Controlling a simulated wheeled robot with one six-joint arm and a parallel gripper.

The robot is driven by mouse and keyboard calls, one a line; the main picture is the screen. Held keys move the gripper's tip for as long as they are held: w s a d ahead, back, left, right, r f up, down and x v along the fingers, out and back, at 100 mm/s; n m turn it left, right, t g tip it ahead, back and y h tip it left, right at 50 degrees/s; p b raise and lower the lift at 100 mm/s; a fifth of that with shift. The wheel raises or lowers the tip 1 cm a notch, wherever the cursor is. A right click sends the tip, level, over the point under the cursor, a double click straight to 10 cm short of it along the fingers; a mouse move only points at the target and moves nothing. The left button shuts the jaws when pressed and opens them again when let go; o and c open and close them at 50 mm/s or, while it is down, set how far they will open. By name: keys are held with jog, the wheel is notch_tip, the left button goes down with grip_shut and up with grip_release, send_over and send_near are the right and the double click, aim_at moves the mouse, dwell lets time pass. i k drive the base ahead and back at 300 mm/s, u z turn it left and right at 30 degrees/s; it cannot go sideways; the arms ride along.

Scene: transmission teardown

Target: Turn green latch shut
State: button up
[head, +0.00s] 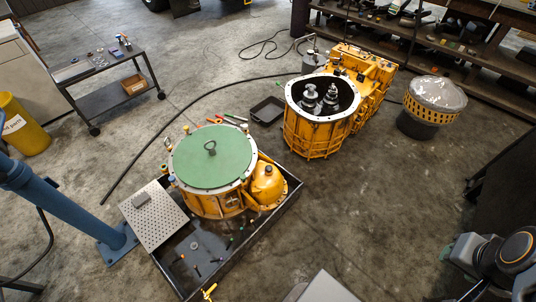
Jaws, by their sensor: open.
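A yellow round housing (208,203) stands in a dark tray (287,208) on the floor, left of centre. I cannot make out a green latch apart from the lid, nor whether any latch is open or shut. Part of my arm (495,258) shows at the lower right, away from the housing. My gripper is not in view.
A perforated plate (153,216) lies at the tray's left, with small loose parts in front. An open yellow gearbox case (318,132) and a silver-domed part (436,95) stand behind. A blue post (65,205) rises at left. The floor right of the tray is clear.

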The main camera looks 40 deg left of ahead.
aim_at(243, 176)
jog(key=i, duration=0.85)
jog(key=u, duration=1.1)
jog(key=i, duration=0.55)
jog(key=u, duration=2.35)
jog(key=i, duration=0.5)
jog(key=z, duration=0.05)
